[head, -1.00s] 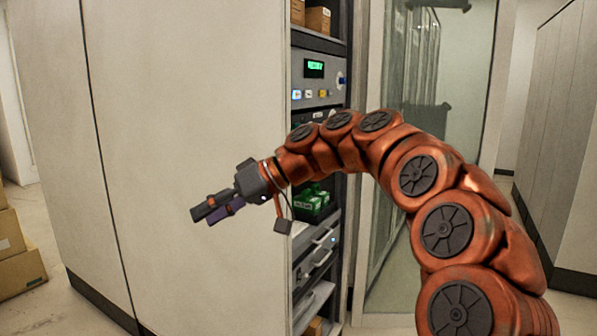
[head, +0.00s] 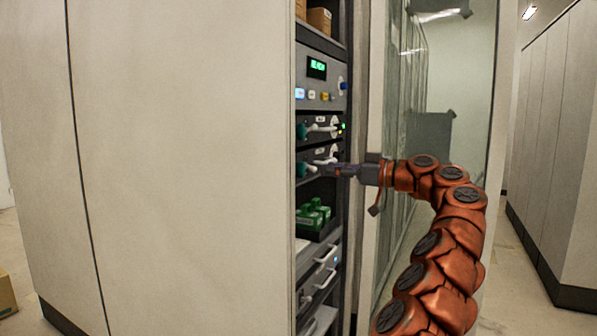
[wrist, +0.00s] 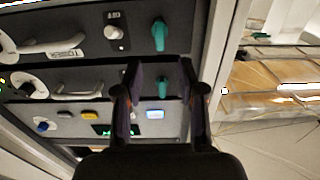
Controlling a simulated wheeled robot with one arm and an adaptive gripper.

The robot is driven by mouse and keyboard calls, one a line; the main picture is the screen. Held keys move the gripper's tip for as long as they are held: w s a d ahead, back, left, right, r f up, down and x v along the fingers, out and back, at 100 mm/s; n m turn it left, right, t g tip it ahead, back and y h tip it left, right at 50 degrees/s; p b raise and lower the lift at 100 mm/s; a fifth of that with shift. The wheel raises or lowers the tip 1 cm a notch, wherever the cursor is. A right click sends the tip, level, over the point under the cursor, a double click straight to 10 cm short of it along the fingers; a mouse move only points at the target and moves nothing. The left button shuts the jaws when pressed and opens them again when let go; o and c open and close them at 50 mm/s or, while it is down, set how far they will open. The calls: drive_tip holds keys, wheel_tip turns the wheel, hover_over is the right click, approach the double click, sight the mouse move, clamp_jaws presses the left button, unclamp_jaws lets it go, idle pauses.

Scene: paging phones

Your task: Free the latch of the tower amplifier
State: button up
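Two slim amplifier units sit one above the other in the rack, each with a pale handle and a teal latch. The upper unit's latch (head: 302,131) also shows in the wrist view (wrist: 163,87), seen between my fingers. The lower unit's latch (head: 302,170) is in the wrist view (wrist: 159,33) beyond my fingertips. The wrist view is upside down. A small white label (wrist: 66,54) is on the lower unit; I cannot read it surely. My gripper (head: 325,170) is in front of the lower unit, fingers apart and empty (wrist: 158,64). I cannot tell if it touches anything.
A panel with a green display (head: 317,67) and coloured buttons is above the units. Green items (head: 313,215) stand on a shelf below. A pale cabinet side (head: 180,160) is left of the rack, a glass door (head: 430,100) right. Open floor lies further right.

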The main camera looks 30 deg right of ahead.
sight(300, 169)
drive_tip(key=x, duration=0.8)
drive_tip(key=shift+p, duration=0.3)
clamp_jaws()
